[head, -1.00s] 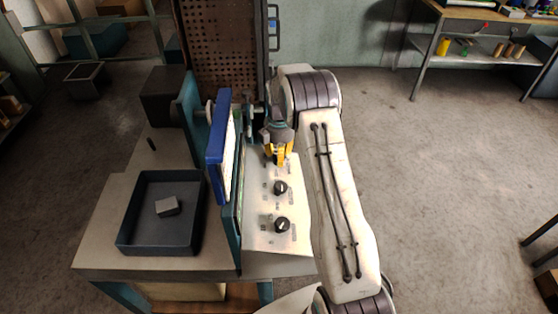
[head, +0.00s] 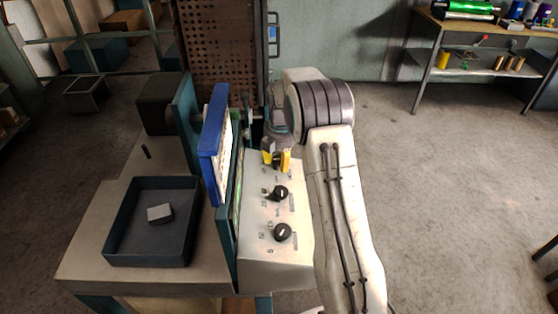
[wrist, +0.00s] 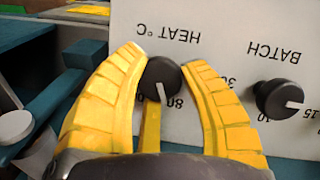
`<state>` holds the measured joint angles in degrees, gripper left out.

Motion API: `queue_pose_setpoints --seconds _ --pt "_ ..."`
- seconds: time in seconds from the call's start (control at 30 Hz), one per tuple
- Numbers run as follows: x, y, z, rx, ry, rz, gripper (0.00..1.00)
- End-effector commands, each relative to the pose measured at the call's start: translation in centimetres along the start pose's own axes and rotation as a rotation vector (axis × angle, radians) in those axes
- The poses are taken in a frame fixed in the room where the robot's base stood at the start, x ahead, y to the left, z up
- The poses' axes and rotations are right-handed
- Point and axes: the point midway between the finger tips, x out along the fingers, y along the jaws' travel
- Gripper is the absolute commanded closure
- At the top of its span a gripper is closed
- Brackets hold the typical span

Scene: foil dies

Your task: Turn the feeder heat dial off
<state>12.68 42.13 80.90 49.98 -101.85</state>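The heat dial (wrist: 160,78), a round black knob with a white pointer line, sits on the pale panel under an upside-down "HEAT °C" label in the wrist view. Its pointer faces down in the picture, next to the "80" mark. My gripper (wrist: 166,62) has one yellow finger on each side of this dial, with the tips close against it. I cannot tell whether they press on it. In the head view my gripper (head: 276,157) is at the far end of the sloped control panel (head: 262,258) and partly hides the dial there.
The batch dial (wrist: 278,99) is close beside my right finger. The head view shows two more black dials, a middle one (head: 279,193) and a near one (head: 282,232). A blue-edged board (head: 213,145) stands left of the panel. A dark tray (head: 117,222) holds a grey block (head: 160,213).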

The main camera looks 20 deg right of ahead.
Motion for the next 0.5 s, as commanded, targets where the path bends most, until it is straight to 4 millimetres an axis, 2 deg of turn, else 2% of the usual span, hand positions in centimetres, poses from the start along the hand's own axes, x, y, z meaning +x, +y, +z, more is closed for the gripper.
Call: queue_pose_setpoints --seconds 0.03,0.27,0.5 --pt "0.12 -0.1 0.05 0.002 0.001 -0.003 0.56" --pt "0.05 -0.04 0.02 0.001 0.0 -0.002 0.35" --pt "-0.02 0.0 0.0 0.001 0.0 -0.001 0.35"
